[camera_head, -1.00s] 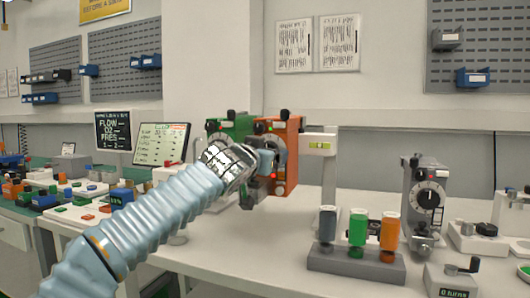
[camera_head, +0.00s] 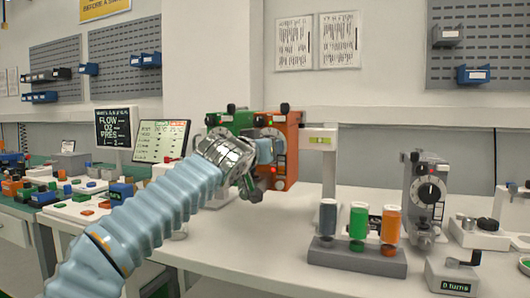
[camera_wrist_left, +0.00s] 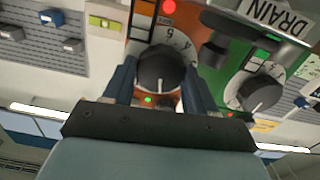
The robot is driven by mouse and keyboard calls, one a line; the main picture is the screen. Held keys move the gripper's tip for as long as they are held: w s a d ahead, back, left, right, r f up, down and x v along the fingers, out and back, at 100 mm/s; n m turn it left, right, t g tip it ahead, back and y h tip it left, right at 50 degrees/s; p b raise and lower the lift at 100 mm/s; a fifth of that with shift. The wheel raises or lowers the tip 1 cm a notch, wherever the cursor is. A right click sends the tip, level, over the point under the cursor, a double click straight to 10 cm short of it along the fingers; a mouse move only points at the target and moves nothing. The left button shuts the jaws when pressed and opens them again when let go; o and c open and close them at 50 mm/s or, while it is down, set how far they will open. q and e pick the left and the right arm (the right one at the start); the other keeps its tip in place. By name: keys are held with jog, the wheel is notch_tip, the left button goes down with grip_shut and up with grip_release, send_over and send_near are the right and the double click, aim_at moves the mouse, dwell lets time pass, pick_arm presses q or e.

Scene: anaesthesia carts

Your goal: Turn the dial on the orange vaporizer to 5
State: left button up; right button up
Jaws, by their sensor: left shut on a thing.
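The orange vaporizer (camera_head: 288,140) hangs at the back of the bench, beside the green vaporizer (camera_head: 238,122). My left gripper (camera_head: 262,158) is in front of the orange vaporizer and hides much of its face and dial in the head view. In the left wrist view its two fingers (camera_wrist_left: 160,88) are on either side of the black dial (camera_wrist_left: 158,70) and shut on it. The dial's scale shows beside it, with 4 and 5 readable. The green vaporizer (camera_wrist_left: 238,75) has its own black dial (camera_wrist_left: 258,92) to the right. My right gripper is not in view.
A grey vaporizer (camera_head: 427,190) stands further right on the bench. A grey rack (camera_head: 357,258) with grey, green and orange bottles stands in front. A small box (camera_head: 452,278) reading "0 turns" sits at front right. Monitors stand at left.

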pick_arm(q)
jog(key=shift+n+b, duration=0.7)
jog(key=shift+n, duration=1.3)
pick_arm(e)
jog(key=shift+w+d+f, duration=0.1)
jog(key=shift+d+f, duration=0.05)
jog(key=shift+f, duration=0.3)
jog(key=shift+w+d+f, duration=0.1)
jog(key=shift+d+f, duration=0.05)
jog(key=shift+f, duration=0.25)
pick_arm(q)
jog(key=o, duration=1.1)
jog(key=shift+c, duration=0.2)
jog(key=b+v, duration=0.5)
jog(key=v, duration=0.8)
jog(key=shift+s+a+b, duration=0.3)
jog(key=shift+b, duration=0.05)
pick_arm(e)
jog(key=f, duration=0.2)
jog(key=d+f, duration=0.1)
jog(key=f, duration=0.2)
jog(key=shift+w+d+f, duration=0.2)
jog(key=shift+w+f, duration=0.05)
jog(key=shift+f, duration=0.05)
